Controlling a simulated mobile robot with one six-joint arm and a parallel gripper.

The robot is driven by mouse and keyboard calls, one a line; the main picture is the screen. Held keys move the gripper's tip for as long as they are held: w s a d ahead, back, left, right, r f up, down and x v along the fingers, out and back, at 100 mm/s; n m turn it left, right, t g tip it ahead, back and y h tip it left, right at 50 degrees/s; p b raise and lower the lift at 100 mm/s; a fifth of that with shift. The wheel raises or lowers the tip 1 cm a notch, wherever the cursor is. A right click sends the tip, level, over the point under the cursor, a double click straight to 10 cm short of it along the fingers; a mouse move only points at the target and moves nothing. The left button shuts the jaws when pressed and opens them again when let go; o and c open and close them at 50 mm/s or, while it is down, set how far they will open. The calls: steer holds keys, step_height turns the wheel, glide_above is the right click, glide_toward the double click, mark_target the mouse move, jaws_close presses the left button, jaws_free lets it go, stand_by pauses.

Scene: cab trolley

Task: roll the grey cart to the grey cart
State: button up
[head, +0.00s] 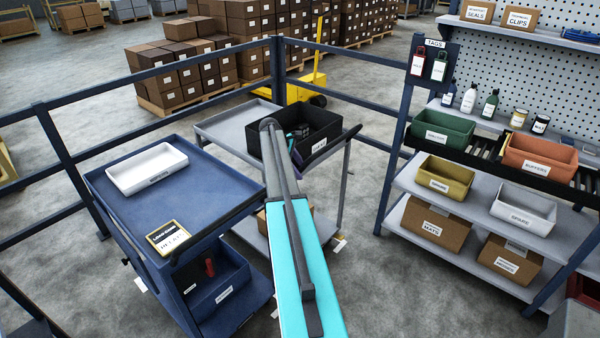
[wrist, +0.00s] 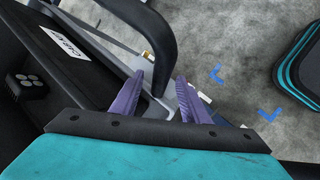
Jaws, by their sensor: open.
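The grey cart (head: 228,124) stands left of centre in the head view, behind the blue cart, with a black bin on its top tray. Its black handle bar is at its right end (head: 343,137). My gripper (head: 296,156) is at this end, largely hidden behind my arm. In the wrist view my gripper (wrist: 160,76) is open, its purple fingers apart. The dark curved handle (wrist: 155,35) comes down toward the gap between them, with grey cart metal below. I cannot tell whether the fingers touch it. No second grey cart is clearly seen.
A blue cart (head: 215,185) with a white tray stands close at left. Blue railings (head: 150,116) run behind both carts. A shelf rack (head: 455,212) stands at right. Blue floor marks (wrist: 217,73) show beside the gripper. Open floor (head: 380,280) lies between carts and rack.

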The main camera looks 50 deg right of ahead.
steer(key=b+v, duration=0.3)
steer(key=v, duration=0.9)
steer(key=shift+a+f, duration=0.1)
steer(key=shift+a, duration=0.05)
stand_by(0.5)
